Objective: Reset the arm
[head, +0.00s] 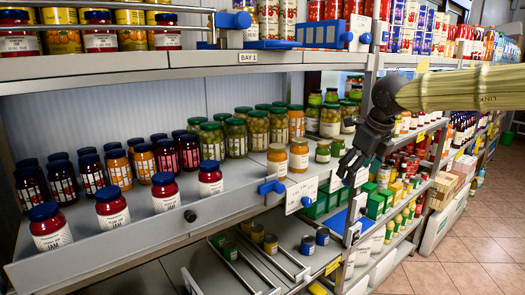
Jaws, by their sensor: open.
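My gripper (356,168) is black and hangs at the end of my arm in the right half of the head view. Its fingers point down and to the left, spread apart, with nothing between them. It shows in front of the shelf's end post, near a blue bracket and a white tag. My arm reaches in from the right edge and covers part of the shelves behind it.
A grey shelf (130,238) holds red jam jars (112,208), green jars (234,137) and orange jars (298,155). An upper shelf (130,62) carries cans and jars. Lower racks hold a few cans (270,244). The tiled aisle floor (465,245) at right is clear.

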